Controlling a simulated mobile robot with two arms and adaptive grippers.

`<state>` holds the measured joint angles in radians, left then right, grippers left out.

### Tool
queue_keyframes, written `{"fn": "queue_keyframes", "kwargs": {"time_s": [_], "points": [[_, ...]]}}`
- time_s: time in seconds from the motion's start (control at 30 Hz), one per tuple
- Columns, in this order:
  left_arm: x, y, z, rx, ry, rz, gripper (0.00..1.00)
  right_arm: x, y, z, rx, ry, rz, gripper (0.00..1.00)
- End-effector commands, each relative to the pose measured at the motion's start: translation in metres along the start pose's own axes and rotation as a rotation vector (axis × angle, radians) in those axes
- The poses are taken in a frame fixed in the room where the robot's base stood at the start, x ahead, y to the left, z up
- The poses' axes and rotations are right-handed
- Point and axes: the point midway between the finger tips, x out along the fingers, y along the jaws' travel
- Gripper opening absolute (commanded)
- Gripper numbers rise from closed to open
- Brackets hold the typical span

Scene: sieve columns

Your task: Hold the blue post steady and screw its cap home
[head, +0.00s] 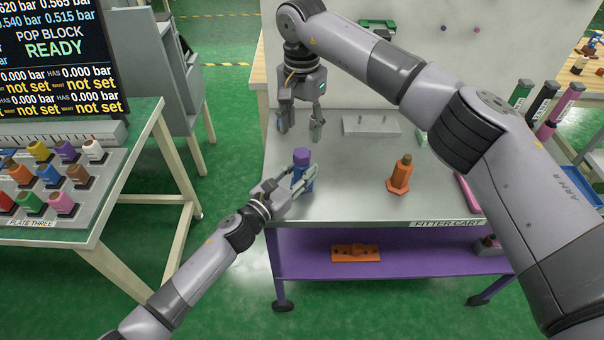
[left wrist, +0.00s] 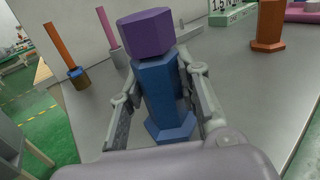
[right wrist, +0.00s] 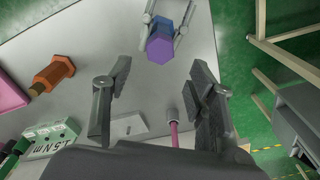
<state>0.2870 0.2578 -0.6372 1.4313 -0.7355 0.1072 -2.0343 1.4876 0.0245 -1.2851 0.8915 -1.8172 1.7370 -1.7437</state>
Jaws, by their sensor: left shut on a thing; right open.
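The blue post (head: 308,181) stands upright on its hexagonal foot near the left end of the metal cart top. A purple hexagonal cap (head: 302,156) sits on top of it; I cannot tell how far it is threaded. My left gripper (head: 301,183) is shut on the post below the cap, with one finger on each side in the left wrist view (left wrist: 165,90). My right gripper (head: 300,132) is open and empty, pointing down above and behind the cap. In the right wrist view the cap (right wrist: 160,50) lies beyond its spread fingertips, apart from them.
An orange post (head: 400,175) stands to the right on the cart top (head: 350,205). A grey block (head: 371,126) lies behind. The surface between the two posts is clear.

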Motion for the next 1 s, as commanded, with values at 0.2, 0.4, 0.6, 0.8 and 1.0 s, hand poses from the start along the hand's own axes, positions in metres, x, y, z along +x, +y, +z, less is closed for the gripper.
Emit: {"fn": "queue_keyframes", "kwargs": {"time_s": [0.2,0.4,0.6,0.8,1.0], "points": [[0.000,0.000,0.000,0.000,0.001,0.001,0.00,0.000,0.000,-0.001,-0.334,0.001,0.000,0.52],[0.000,0.000,0.000,0.000,0.001,0.001,0.00,0.000,0.000,0.000,-0.525,0.000,-0.001,0.52],[0.000,0.000,0.000,0.000,0.001,0.001,0.00,0.000,0.000,0.000,-0.567,0.000,-0.001,0.52],[0.000,0.000,-0.001,0.000,0.001,0.001,0.00,0.000,0.000,0.000,-0.565,0.000,-0.001,0.52],[0.000,0.000,-0.001,0.000,0.001,0.001,0.00,0.014,0.000,0.000,-0.564,-0.003,0.001,0.52]]}}
